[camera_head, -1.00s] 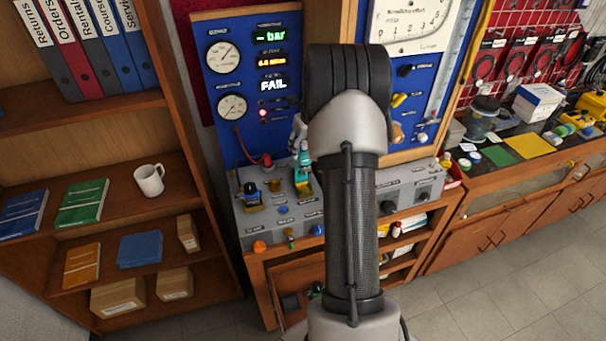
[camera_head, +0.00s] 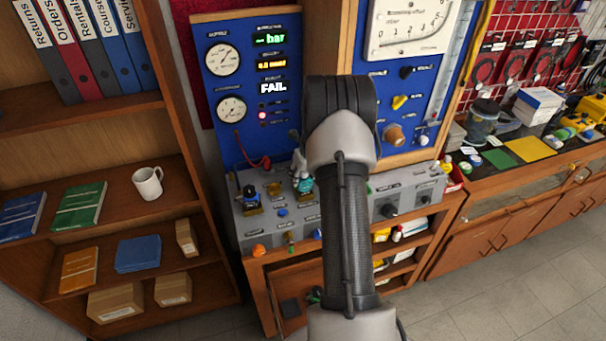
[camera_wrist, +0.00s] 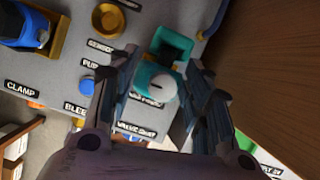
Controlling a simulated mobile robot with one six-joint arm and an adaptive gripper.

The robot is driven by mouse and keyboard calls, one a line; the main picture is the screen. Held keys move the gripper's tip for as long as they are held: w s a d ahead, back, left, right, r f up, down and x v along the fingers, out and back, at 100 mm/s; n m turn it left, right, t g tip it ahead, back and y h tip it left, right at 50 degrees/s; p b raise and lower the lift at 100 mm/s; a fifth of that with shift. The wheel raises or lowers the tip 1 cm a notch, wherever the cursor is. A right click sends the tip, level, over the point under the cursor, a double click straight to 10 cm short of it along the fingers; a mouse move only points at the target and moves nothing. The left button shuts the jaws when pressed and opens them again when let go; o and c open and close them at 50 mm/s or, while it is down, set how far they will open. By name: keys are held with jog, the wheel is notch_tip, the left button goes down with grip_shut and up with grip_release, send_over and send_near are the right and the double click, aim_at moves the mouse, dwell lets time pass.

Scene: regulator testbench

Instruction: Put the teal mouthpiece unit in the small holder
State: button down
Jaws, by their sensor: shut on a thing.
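The teal mouthpiece unit (camera_head: 305,184) shows low over the grey bench panel in the head view. In the wrist view the teal unit (camera_wrist: 157,84), with a white rounded cap, sits between my two fingers. My gripper (camera_wrist: 163,72) is shut on it. In the head view my gripper (camera_head: 298,163) is small and partly hidden by my arm. A square teal part with a dark inside (camera_wrist: 173,45) shows just beyond the cap; I cannot tell whether it belongs to the unit or the holder. The small holder cannot be made out clearly, nor can contact with it.
A blue device in a yellow clamp (camera_head: 251,200) stands to the left on the grey panel (camera_head: 262,222). A bronze round sensor seat (camera_wrist: 109,20) and a blue button (camera_wrist: 87,86) are close by. A brown wooden side (camera_wrist: 275,60) rises at right in the wrist view.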

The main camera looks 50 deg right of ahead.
jog(key=shift+f, duration=0.15)
jog(key=c, duration=0.8)
grip_release()
